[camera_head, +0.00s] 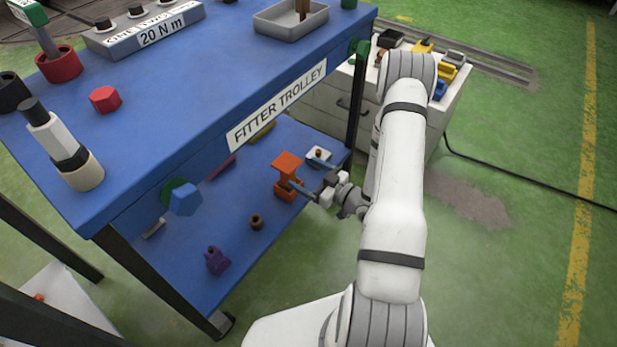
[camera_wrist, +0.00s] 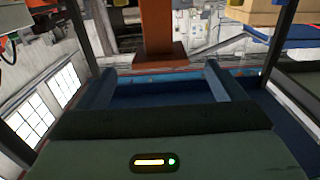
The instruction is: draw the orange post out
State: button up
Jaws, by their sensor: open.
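The orange post (camera_head: 287,162) stands upright on the lower shelf of the blue trolley, with a wide top, a narrower neck and a wide foot. My gripper (camera_head: 294,185) reaches in from the right at the height of the neck, level and close to it. In the wrist view the post (camera_wrist: 160,28) rises straight ahead, centred between my two open fingers (camera_wrist: 158,77), at or just beyond their tips. The jaws are empty. I cannot tell whether the tips overlap the neck or touch it.
The blue upper deck (camera_head: 225,75) overhangs the shelf (camera_head: 205,270). A dark trolley leg (camera_head: 357,105) stands right of the post. A small white block (camera_head: 318,155) sits close behind it. A brown ring (camera_head: 256,221) and a purple piece (camera_head: 216,261) lie nearer the front left.

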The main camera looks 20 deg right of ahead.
aim_at(287, 162)
jog(key=shift+b+x, duration=0.8)
jog(key=shift+x, duration=3.05)
jog(key=shift+c, duration=0.4)
jog(key=c, duration=1.4)
jog(key=o, duration=0.8)
jog(key=shift+r, duration=0.1)
jog(key=c, duration=0.5)
jog(key=shift+r+p, duration=0.35)
jog(key=shift+r, duration=0.35)
jog(key=shift+r+p, duration=1.65)
jog(key=shift+r, duration=1.45)
